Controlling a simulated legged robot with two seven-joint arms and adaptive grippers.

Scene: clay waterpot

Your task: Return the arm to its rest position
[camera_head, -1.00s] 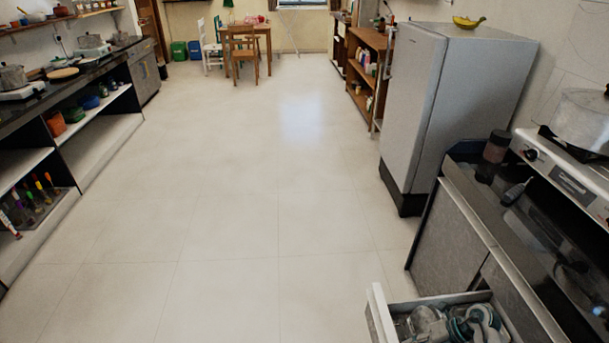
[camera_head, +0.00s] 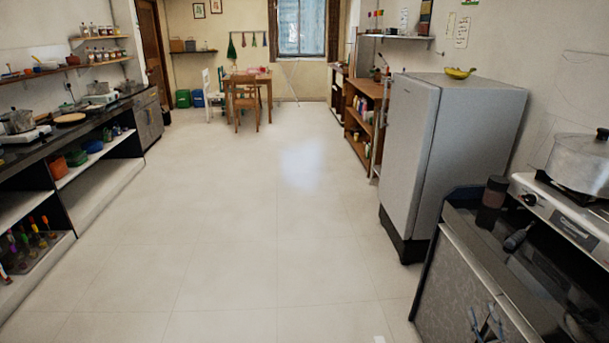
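My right gripper (camera_head: 487,325) shows small at the bottom right edge of the head view, in front of the dark cabinet front (camera_head: 452,290). Its fingers point up and look spread apart, with nothing seen between them. The rest of the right arm is below the picture. My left gripper and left arm are not in view. No clay waterpot can be made out in this view.
The right counter (camera_head: 467,217) carries a stove (camera_head: 553,208) with a metal pot (camera_head: 580,162) and a dark jar (camera_head: 491,203). A grey fridge (camera_head: 410,150) stands beyond it. Shelves line the left wall. The tiled floor (camera_head: 240,230) between is clear.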

